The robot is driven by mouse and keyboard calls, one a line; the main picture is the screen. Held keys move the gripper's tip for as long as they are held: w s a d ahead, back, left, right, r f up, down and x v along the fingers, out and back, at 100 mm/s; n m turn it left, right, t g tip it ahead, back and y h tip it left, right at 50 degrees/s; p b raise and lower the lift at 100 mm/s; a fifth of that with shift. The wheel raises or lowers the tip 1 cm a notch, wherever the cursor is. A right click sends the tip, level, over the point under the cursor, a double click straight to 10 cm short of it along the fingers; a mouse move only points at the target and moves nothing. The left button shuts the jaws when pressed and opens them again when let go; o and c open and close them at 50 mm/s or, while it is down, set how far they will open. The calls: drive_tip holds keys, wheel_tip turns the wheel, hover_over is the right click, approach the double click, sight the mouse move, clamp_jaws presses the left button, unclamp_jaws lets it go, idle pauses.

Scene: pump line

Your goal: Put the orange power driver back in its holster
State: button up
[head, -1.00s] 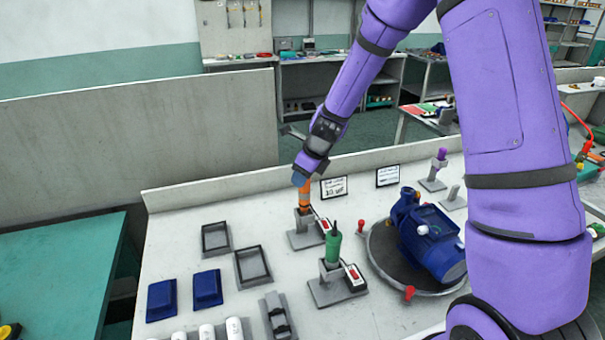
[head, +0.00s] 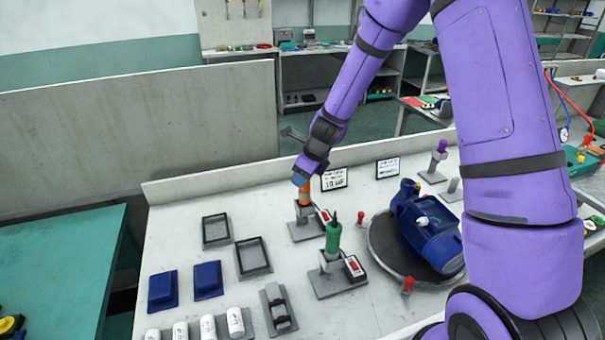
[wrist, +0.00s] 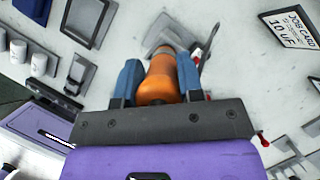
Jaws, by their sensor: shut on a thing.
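The orange power driver (head: 304,191) is upright in or directly over its grey holster (head: 307,226), at the back of the bench; I cannot tell how deep it is seated. My gripper (head: 301,181) is shut on its upper end, from above. In the wrist view the blue fingers of my gripper (wrist: 157,82) press on both sides of the orange driver body (wrist: 160,75). The grey holster (wrist: 165,35) shows beyond the driver's far end, which is partly hidden.
A green driver (head: 333,240) stands in a similar holder just in front. A blue pump (head: 428,232) sits on a round turntable to the right. Two sign cards (head: 334,180) stand behind. Empty grey trays (head: 216,230) and blue blocks (head: 208,280) lie to the left.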

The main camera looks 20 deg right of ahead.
drive_tip(key=shift+f, duration=1.1)
drive_tip(key=o, duration=1.1)
drive_tip(key=shift+c, duration=0.2)
drive_tip(key=shift+v, duration=2.95)
drive_tip(key=shift+r, duration=0.1)
drive_tip(key=v, duration=1)
drive_tip(key=shift+r, duration=0.3)
